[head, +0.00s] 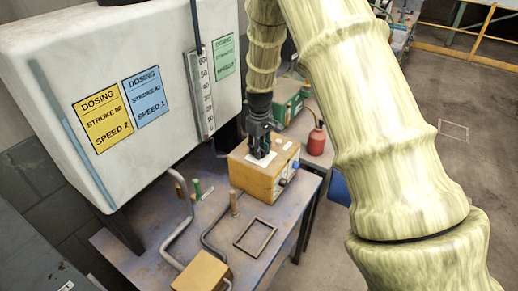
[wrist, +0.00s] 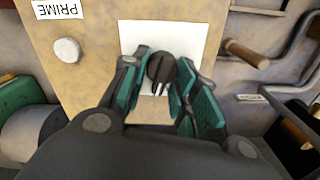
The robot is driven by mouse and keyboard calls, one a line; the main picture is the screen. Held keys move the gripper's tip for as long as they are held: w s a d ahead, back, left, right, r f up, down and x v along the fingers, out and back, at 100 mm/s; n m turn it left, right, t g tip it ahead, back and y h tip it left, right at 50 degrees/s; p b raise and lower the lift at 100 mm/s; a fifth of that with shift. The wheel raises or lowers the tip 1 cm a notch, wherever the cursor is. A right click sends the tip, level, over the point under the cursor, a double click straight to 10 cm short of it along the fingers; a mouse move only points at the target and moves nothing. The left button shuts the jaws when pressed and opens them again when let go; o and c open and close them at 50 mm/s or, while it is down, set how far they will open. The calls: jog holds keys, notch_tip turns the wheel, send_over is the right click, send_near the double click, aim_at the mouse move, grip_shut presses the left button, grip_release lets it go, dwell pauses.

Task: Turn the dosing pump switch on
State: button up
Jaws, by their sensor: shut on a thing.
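The dosing pump is an orange-yellow box (head: 258,184) on the table in the head view. A white plate (head: 262,160) lies on its top. My gripper (head: 260,150) reaches down to this plate from above. In the wrist view a dark round switch knob (wrist: 161,68) with a pale line on it sits on the white plate (wrist: 195,35). The teal fingers stand on both sides of the knob and are shut on it. A white round button (wrist: 67,51) and a PRIME label (wrist: 57,9) are beside the plate. The gripper hides the knob in the head view.
A large white tank (head: 110,60) with yellow, blue and green dosing cards stands behind and left. Pipes, a small orange box (head: 202,272) and a rectangular frame (head: 255,237) are in front.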

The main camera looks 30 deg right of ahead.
jog(key=m, duration=0.3)
jog(key=shift+w+d+r+m, duration=0.1)
jog(key=shift+d+m, duration=0.05)
jog(key=shift+m, duration=0.25)
jog(key=m, duration=0.3)
jog(key=shift+d+m, duration=0.15)
jog(key=shift+m, duration=0.15)
jog(key=m, duration=0.3)
jog(key=shift+d+m+p, duration=0.1)
jog(key=shift+m+p, duration=0.2)
jog(key=shift+p, duration=0.1)
jog(key=shift+d+m, duration=0.1)
jog(key=shift+m, duration=1.9)
jog(key=o, duration=0.9)
jog(key=shift+s, duration=0.2)
notch_tip(320, 180, up, 12)
jog(key=shift+f, duration=0.1)
